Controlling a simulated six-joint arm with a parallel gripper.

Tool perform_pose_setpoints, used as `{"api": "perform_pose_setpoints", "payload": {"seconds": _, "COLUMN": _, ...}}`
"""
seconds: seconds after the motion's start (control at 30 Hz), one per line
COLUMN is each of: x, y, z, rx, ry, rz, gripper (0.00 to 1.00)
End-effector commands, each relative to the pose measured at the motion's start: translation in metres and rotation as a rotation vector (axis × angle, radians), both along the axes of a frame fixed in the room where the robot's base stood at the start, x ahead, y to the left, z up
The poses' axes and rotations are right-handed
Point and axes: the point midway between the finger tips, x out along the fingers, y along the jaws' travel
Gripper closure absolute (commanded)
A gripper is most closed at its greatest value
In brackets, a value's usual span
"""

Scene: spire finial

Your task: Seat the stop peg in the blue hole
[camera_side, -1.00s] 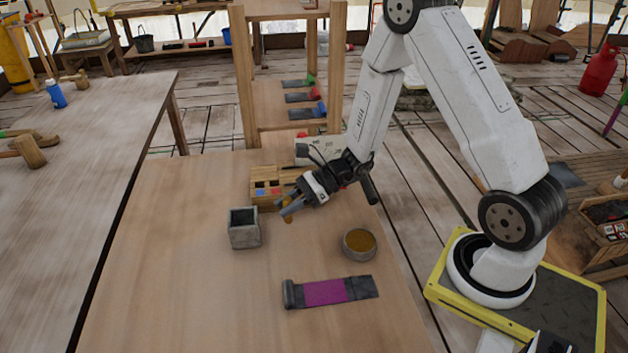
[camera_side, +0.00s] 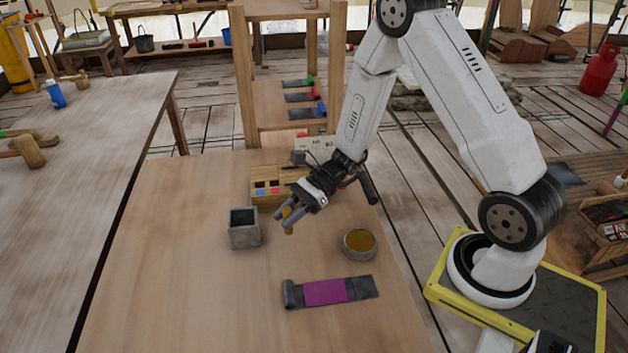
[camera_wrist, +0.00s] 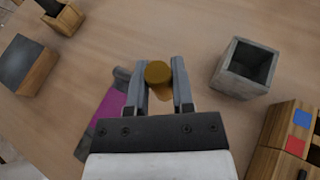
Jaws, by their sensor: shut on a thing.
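A short ochre-brown peg (camera_side: 289,229) hangs from my gripper (camera_side: 286,217), which is shut on it. In the wrist view the peg (camera_wrist: 158,74) stands between the two grey fingers, its round end facing the camera. The wooden block (camera_side: 283,199) has dark holes, with a blue mark (camera_side: 260,192) and a red mark (camera_side: 276,191) on its front. In the side view the peg is in front of the block and apart from it. In the wrist view the block (camera_wrist: 272,137) is at lower right, with the blue mark (camera_wrist: 302,117) visible.
A grey square open box (camera_side: 244,237) stands left of the gripper. A round dish with ochre contents (camera_side: 359,243) is to the right. A partly rolled dark mat with a magenta band (camera_side: 325,292) lies in front. The table's left front is clear.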

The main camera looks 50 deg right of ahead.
Motion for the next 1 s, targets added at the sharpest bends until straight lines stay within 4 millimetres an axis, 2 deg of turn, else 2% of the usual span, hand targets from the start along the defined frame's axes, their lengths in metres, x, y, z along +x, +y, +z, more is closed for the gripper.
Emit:
{"api": "perform_pose_setpoints", "payload": {"seconds": 0.23, "x": -0.024, "y": 0.018, "z": -0.002, "rx": 0.0, "ry": -0.001, "rz": 0.293, "gripper": 1.0}}
{"api": "perform_pose_setpoints", "payload": {"seconds": 0.5, "x": -0.053, "y": 0.026, "z": -0.006, "rx": 0.0, "ry": -0.001, "rz": 0.63, "gripper": 1.0}}
{"api": "perform_pose_setpoints", "payload": {"seconds": 0.77, "x": -0.078, "y": 0.021, "z": -0.011, "rx": 0.001, "ry": -0.001, "rz": 0.971, "gripper": 1.0}}
{"api": "perform_pose_setpoints", "payload": {"seconds": 1.0, "x": -0.094, "y": 0.007, "z": -0.014, "rx": 0.002, "ry": 0.0, "rz": 1.29, "gripper": 1.0}}
